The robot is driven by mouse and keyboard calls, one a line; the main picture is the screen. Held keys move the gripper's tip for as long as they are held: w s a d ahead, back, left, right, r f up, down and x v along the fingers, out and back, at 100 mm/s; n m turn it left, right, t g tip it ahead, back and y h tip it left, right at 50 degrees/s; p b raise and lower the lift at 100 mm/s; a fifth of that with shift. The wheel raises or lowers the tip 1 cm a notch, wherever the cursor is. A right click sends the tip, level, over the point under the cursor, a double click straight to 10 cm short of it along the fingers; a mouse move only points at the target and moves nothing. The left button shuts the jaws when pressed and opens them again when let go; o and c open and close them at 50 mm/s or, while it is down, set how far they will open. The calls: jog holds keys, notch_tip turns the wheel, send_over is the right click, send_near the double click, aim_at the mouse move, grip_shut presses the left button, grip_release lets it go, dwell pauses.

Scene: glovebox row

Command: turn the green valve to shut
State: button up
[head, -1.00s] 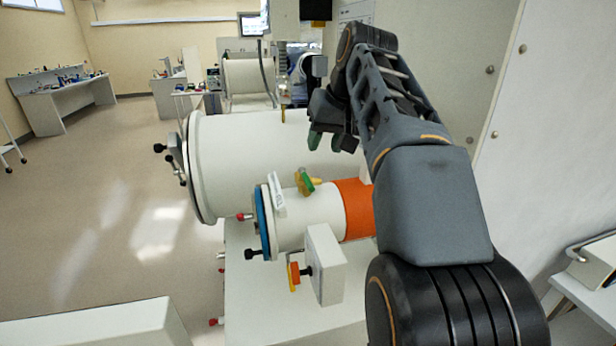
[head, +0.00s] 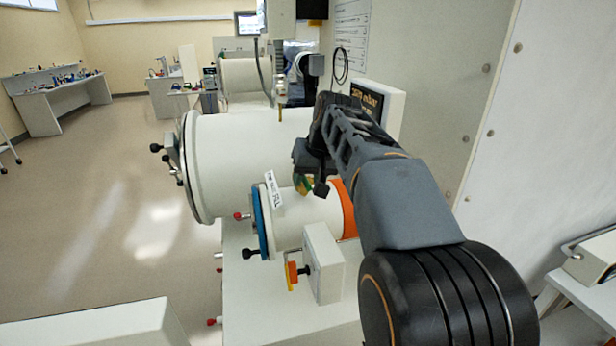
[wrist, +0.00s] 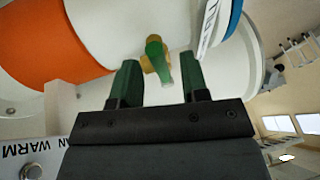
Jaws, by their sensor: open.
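The green valve (wrist: 155,50) has a green handle on a brass-coloured body and sits on top of the small white cylinder (wrist: 105,18). In the wrist view it lies just beyond and between my open fingertips, apart from them. My gripper (wrist: 158,75) is open and empty, with two dark green fingers. In the head view my gripper (head: 310,180) hangs over the small cylinder, and the green valve (head: 303,184) is largely hidden behind it.
A large white cylinder (head: 245,150) lies behind the small one. An orange band (head: 348,208) and a blue ring (head: 261,220) circle the small cylinder. A white wall panel rises on the right.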

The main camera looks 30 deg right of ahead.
jog(key=shift+c, duration=0.4)
grip_shut()
